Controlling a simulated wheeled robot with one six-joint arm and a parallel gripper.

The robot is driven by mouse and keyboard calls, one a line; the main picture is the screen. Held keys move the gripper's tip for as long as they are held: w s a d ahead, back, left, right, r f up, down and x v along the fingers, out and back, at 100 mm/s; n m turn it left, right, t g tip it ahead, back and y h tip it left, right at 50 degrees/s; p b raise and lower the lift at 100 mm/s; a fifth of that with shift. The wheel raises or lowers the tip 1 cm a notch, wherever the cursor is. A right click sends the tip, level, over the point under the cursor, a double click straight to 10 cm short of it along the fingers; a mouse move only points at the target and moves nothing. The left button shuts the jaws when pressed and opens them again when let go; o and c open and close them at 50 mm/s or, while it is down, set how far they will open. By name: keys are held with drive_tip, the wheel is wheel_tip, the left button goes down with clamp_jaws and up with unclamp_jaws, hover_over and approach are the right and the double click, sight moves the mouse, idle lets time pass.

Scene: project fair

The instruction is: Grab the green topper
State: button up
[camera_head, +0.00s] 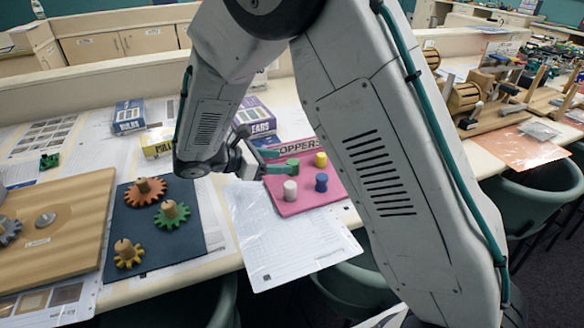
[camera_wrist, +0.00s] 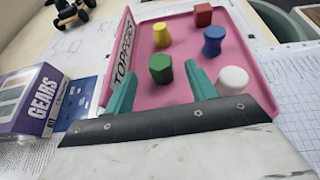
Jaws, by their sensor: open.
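The green topper (camera_wrist: 161,68) stands on the pink tray (camera_wrist: 140,38), near the side lettered "TOPPERS". My gripper (camera_wrist: 159,72) is open and empty, with its teal fingers apart. In the wrist view the green topper shows between and just beyond the fingertips; I cannot tell whether it is within their reach. In the head view my gripper (camera_head: 281,162) is over the left part of the pink tray (camera_head: 312,204), and the green topper (camera_head: 293,162) is partly covered by a finger.
A white topper (camera_wrist: 232,80), blue topper (camera_wrist: 213,40), yellow topper (camera_wrist: 162,35) and red topper (camera_wrist: 203,15) share the tray. The purple GEARS box (camera_wrist: 30,105) stands beside it. A dark mat (camera_head: 190,245) with gears lies to the left. A paper sheet (camera_head: 285,240) overhangs the table's front edge.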

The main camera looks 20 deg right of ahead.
sight(298, 164)
drive_tip(key=x, duration=0.7)
drive_tip(key=shift+d+f, duration=0.1)
drive_tip(key=shift+f, duration=0.1)
drive_tip(key=c, duration=1)
